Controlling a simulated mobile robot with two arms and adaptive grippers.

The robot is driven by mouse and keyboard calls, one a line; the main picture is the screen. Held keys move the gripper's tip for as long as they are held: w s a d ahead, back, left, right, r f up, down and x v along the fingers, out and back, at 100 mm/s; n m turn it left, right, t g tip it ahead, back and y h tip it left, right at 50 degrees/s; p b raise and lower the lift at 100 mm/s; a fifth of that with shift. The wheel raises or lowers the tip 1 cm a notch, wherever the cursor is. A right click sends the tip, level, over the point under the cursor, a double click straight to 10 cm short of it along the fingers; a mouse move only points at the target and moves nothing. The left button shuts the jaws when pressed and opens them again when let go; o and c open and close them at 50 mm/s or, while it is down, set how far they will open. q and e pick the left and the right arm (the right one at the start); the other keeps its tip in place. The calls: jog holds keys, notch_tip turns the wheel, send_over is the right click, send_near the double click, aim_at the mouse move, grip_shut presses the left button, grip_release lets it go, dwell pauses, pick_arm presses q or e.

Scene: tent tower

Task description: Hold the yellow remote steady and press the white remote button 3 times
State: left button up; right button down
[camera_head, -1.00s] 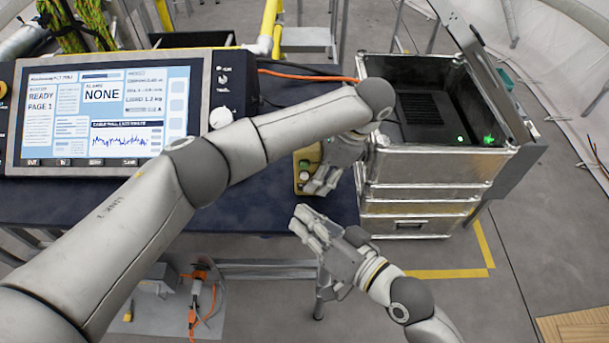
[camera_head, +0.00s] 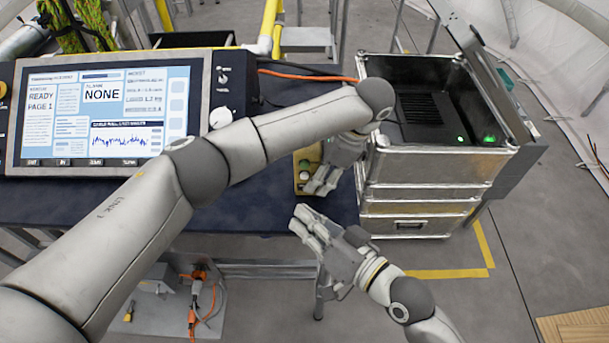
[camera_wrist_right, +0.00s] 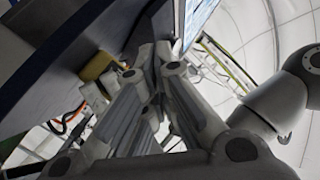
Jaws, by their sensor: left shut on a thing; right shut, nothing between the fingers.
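The yellow remote (camera_head: 299,184) lies on the dark blue table near its right edge, beside the metal case. Its right part is hidden behind my left gripper. A white button (camera_head: 304,163) and a green one show on its top. My left gripper (camera_head: 318,188) is shut on the remote. My right gripper (camera_head: 298,217) is shut and empty, just in front of the table's edge and below the remote, apart from it. In the right wrist view the right gripper's fingers (camera_wrist_right: 150,62) are together, and a yellow piece of the remote (camera_wrist_right: 97,66) shows beyond them.
A large monitor (camera_head: 105,112) stands on the left of the table (camera_head: 240,205). An open metal case stack (camera_head: 425,185) stands close to the right of the remote. An orange cable (camera_head: 305,76) runs along the back. My left arm crosses above the table.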

aim_at(304, 176)
jog(key=s, duration=0.3)
jog(key=shift+s, duration=0.4)
jog(key=shift+w, duration=0.2)
jog(key=shift+w, duration=4.25)
jog(key=shift+w, duration=0.1)
jog(key=shift+w, duration=0.3)
